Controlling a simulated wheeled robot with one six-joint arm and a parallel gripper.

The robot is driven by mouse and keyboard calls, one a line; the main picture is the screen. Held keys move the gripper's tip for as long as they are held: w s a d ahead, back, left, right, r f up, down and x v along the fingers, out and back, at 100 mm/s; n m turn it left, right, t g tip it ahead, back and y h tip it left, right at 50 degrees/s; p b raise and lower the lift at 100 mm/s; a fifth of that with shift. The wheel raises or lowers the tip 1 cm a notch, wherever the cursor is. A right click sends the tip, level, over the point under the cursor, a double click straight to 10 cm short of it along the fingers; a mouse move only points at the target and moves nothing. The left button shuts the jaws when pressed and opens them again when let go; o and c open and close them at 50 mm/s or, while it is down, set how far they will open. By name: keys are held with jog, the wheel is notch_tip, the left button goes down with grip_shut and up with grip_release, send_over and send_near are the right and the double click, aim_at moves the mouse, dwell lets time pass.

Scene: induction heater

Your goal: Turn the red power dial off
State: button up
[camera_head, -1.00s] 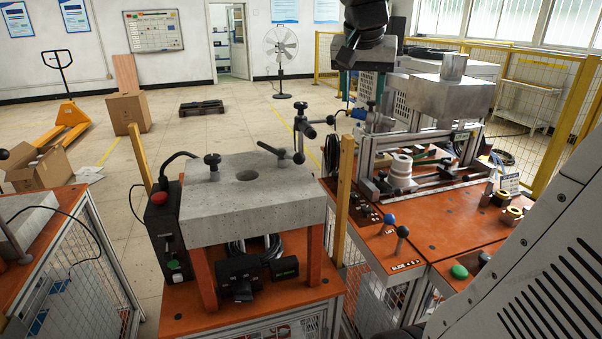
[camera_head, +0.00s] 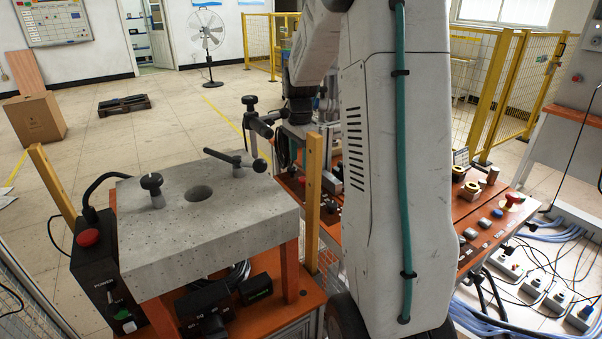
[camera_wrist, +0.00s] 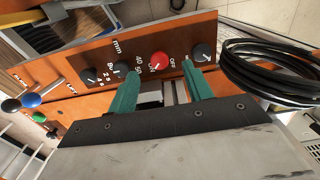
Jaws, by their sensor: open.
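In the wrist view, the red power dial (camera_wrist: 159,61) sits on an orange panel (camera_wrist: 100,62) with ON and OFF lettering beside it. Black dials stand on both sides of it, one on the right (camera_wrist: 203,53) and one on the left (camera_wrist: 121,68). My gripper (camera_wrist: 161,72) is open, its two green fingers pointing at the panel, one on each side of the red dial. The fingers look apart from the dial; the exact gap in depth is unclear.
A coil of black cable (camera_wrist: 270,75) lies close to the right finger in the wrist view. Blue, green and black knobs (camera_wrist: 32,99) stand at the left. In the head view, a grey block (camera_head: 200,230) on an orange stand and a wooden post (camera_head: 312,190) are left of my arm.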

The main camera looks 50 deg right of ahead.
aim_at(304, 178)
jog(key=f, duration=0.4)
jog(key=d+f, duration=0.1)
jog(key=f, duration=0.1)
jog(key=shift+s+f, duration=0.2)
jog(key=shift+s, duration=0.1)
